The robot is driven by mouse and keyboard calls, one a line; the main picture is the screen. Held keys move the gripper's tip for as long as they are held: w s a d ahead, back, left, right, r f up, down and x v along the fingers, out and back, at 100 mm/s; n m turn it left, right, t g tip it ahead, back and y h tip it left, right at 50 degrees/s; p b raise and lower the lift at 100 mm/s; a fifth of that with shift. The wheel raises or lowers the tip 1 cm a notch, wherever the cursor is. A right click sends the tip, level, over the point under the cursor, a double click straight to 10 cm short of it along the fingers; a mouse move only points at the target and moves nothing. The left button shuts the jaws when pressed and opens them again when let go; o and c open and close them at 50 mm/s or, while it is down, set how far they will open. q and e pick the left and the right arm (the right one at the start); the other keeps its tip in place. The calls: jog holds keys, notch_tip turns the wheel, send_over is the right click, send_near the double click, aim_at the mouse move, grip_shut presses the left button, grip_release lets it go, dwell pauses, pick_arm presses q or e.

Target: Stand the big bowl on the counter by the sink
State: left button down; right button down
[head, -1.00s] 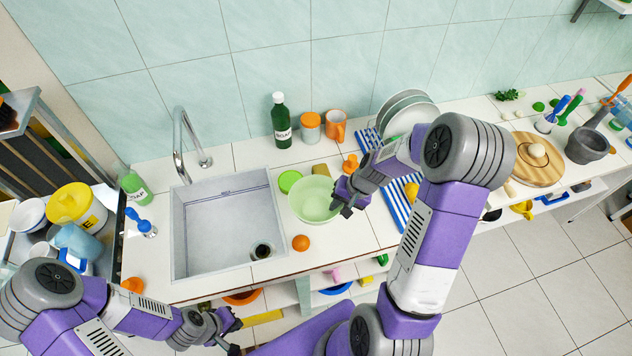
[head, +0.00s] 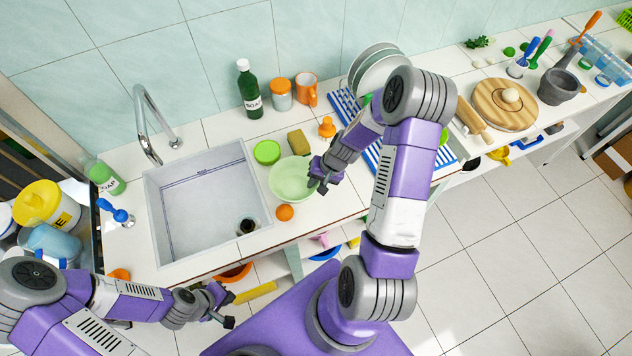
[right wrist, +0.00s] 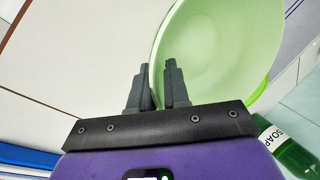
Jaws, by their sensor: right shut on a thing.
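The big bowl (head: 291,176), pale green, is upright at the counter strip (head: 330,205) just right of the sink (head: 205,200). I cannot tell whether its base touches the counter. My right gripper (head: 318,184) is shut on the bowl's right rim. In the right wrist view the bowl (right wrist: 225,45) fills the upper middle, and its rim passes between the fingers of the gripper (right wrist: 160,85). My left gripper (head: 229,306) is open and empty, low in front of the counter's front edge.
A green round lid (head: 267,152), a sponge (head: 296,142) and an orange-topped item (head: 327,128) lie behind the bowl. A soap bottle (head: 250,90) stands behind.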

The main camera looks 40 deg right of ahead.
jog(key=shift+f, duration=0.1)
jog(key=c, duration=1.1)
grip_release()
jog(key=shift+r, duration=0.25)
jog(key=p+v, duration=0.2)
jog(key=v, duration=1)
